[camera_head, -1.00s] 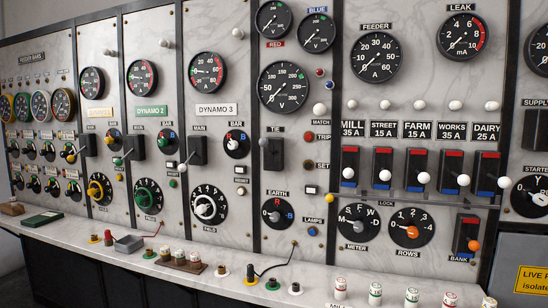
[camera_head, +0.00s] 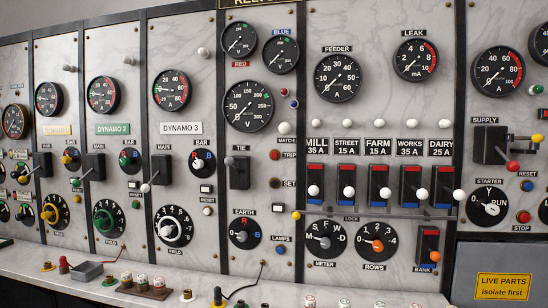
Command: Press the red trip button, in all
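The small red trip button (camera_head: 274,155) is on the marble panel between the Dynamo 3 panel and the feeder panel. It sits just left of the TRIP label (camera_head: 289,156), below the MATCH label and a white knob (camera_head: 284,128). A darker brownish button (camera_head: 274,183) marked SET is below it. My gripper is not in view, and nothing covers the trip button. It is too small to tell whether it is pressed in.
Left of the button, the TIE lever switch (camera_head: 238,172) sticks out. Right of it is a row of feeder switches (camera_head: 348,187) with white knobs. A red STOP button (camera_head: 523,216) is at far right. The ledge (camera_head: 215,280) below holds plugs and a corded piece.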

